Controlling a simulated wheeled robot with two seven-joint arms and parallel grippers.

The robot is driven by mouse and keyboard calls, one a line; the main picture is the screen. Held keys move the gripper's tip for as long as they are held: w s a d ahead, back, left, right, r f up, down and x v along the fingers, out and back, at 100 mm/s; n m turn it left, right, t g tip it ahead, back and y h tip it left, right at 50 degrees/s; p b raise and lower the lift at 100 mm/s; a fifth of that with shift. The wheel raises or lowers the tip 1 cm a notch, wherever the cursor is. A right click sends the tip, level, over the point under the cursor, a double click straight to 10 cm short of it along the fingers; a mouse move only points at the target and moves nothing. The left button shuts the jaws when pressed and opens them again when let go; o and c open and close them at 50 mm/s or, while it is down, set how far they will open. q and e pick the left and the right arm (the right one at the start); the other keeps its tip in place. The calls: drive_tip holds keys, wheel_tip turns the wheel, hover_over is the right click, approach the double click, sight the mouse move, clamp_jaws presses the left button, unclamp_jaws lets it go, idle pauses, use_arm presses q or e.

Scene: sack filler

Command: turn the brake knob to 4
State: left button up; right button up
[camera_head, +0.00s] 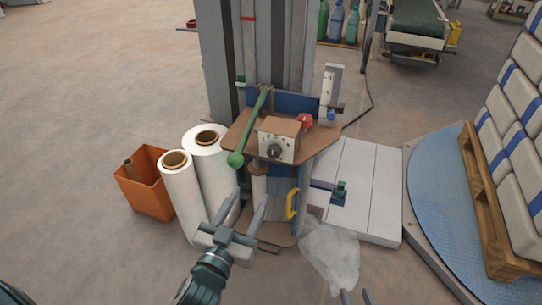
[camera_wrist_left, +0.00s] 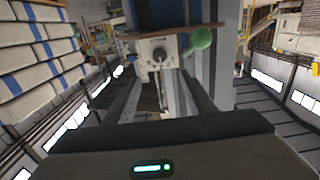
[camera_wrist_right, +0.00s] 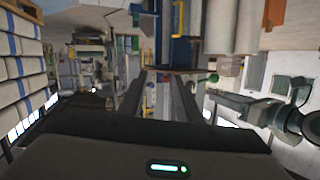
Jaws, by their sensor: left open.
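The brake knob (camera_head: 274,151) is a dark round knob on the pale front face of a small brown-topped box (camera_head: 281,127), on a brown shelf of the sack filler. It also shows in the left wrist view (camera_wrist_left: 158,55), upside down, ahead of the fingers. Its dial marks are too small to read, so I cannot tell its setting. My left gripper (camera_head: 252,194) is open and empty, below and in front of the box, apart from the knob. My right gripper (camera_head: 356,295) is open and empty at the bottom edge, far from the knob.
A green-balled lever (camera_head: 236,160) stands just left of the box and a red knob (camera_head: 305,120) at its right. A yellow handle (camera_head: 292,204) is below. White film rolls (camera_head: 182,195) and an orange bin (camera_head: 147,187) stand left. A loaded pallet (camera_head: 480,190) is right.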

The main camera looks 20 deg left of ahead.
sight(273, 153)
use_arm(q)
drive_tip(key=w, duration=1)
drive_tip(key=w+b, duration=0.1)
drive_tip(key=w, duration=0.4)
drive_tip(key=shift+d, duration=0.25)
drive_tip(key=shift+w, duration=0.95)
use_arm(e)
drive_tip(key=shift+w+a+r+t+y, duration=0.1)
drive_tip(key=shift+a+r+t+y, duration=0.1)
drive_tip(key=shift+r+t, duration=0.45)
drive_tip(key=shift+s+a+r+t+y, duration=0.15)
drive_tip(key=shift+r+t, duration=0.2)
drive_tip(key=shift+r, duration=0.55)
drive_tip(key=shift+w+a+r+t+y, duration=0.1)
drive_tip(key=shift+w+a+r+t, duration=0.1)
drive_tip(key=shift+r+t, duration=0.45)
drive_tip(key=shift+r, duration=0.1)
use_arm(q)
drive_tip(key=c, duration=1)
